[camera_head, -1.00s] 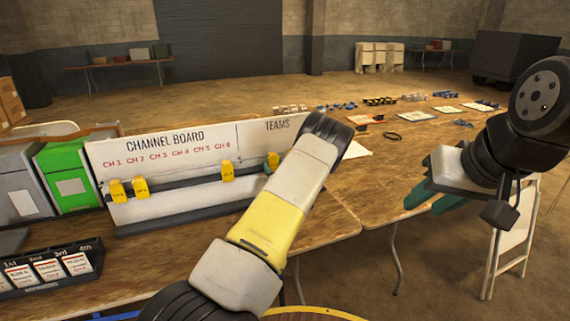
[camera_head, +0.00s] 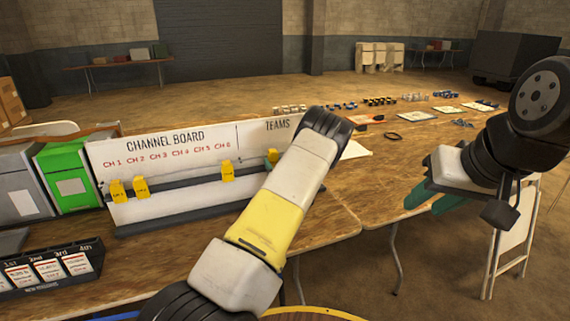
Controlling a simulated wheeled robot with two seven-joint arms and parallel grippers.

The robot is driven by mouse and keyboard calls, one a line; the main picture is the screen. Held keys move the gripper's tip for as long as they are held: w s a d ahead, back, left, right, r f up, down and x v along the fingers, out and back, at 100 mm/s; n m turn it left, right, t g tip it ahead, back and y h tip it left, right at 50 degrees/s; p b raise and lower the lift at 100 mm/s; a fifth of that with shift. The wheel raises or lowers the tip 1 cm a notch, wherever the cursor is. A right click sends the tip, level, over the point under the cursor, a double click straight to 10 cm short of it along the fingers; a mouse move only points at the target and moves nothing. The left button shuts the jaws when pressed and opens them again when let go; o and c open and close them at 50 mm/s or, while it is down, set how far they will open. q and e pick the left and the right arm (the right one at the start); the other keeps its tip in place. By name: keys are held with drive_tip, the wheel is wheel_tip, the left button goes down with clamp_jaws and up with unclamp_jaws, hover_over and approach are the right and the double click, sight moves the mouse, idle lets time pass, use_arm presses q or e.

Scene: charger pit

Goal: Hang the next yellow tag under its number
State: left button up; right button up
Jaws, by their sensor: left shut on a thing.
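The white channel board (camera_head: 180,205) stands on the table with red labels CH 1 to CH 6 and a dark rail. Yellow tags hang at the rail under CH 1 (camera_head: 117,191), CH 2 (camera_head: 141,188) and CH 6 (camera_head: 228,171). Another yellow tag (camera_head: 273,156) is at the board's right part, below TEAMS. My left gripper (camera_head: 267,165) is shut on this tag; my own forearm hides most of the gripper, and only a bit of green finger shows. My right gripper (camera_head: 432,197) is open and empty, with green fingers apart, right of the table edge.
A green box (camera_head: 70,175) and a grey box (camera_head: 24,188) stand left of the board. A black card rack (camera_head: 50,272) is at the front left. Paper sheets and small parts lie along the table behind my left arm. A white folding chair (camera_head: 512,235) stands right.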

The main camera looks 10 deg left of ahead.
use_arm(q)
drive_tip(key=shift+r, duration=0.25)
drive_tip(key=v, duration=1)
idle(0.7)
